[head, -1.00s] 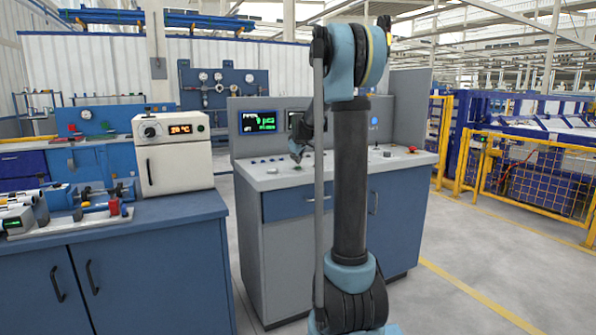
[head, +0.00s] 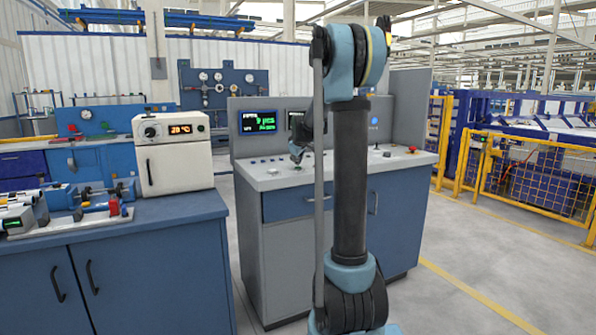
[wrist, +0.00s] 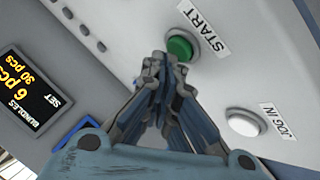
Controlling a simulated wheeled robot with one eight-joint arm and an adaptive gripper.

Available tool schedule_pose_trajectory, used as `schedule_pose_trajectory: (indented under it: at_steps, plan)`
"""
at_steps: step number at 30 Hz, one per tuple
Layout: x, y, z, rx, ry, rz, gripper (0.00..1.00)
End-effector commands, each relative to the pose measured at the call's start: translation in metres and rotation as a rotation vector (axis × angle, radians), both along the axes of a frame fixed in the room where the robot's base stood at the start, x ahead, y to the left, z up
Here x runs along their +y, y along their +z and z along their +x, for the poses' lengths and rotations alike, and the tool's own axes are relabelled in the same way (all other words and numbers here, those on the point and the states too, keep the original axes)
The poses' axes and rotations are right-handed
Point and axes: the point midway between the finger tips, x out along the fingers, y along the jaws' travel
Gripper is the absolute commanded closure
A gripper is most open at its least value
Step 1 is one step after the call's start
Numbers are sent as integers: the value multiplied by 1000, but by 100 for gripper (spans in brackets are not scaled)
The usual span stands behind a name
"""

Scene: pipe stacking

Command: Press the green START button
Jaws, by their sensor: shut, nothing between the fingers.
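The green START button (wrist: 180,47) is a round raised button on the light console panel in the wrist view, beside a white START label (wrist: 203,30). My gripper (wrist: 163,62) is shut and empty. Its fingertips show right beside the button and overlap its lower left edge in the picture. I cannot tell whether they touch it. In the head view my gripper (head: 297,157) is small and low over the console top (head: 262,183). I cannot make out the green button there.
A white JOG IN button (wrist: 243,122) lies to the right in the wrist view. A display (wrist: 32,92) is at the left. In the head view, a blue workbench (head: 140,230) with a white oven (head: 173,152) stands left of the console. A yellow fence (head: 525,175) is at the right.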

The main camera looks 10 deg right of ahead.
Motion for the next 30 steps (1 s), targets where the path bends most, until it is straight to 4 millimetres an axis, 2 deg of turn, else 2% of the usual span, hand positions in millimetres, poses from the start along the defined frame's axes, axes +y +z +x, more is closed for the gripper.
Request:
schedule_pose_trajectory:
  at_steps: [30]
  plan:
    - [0,-8,0,0,0,0,100]
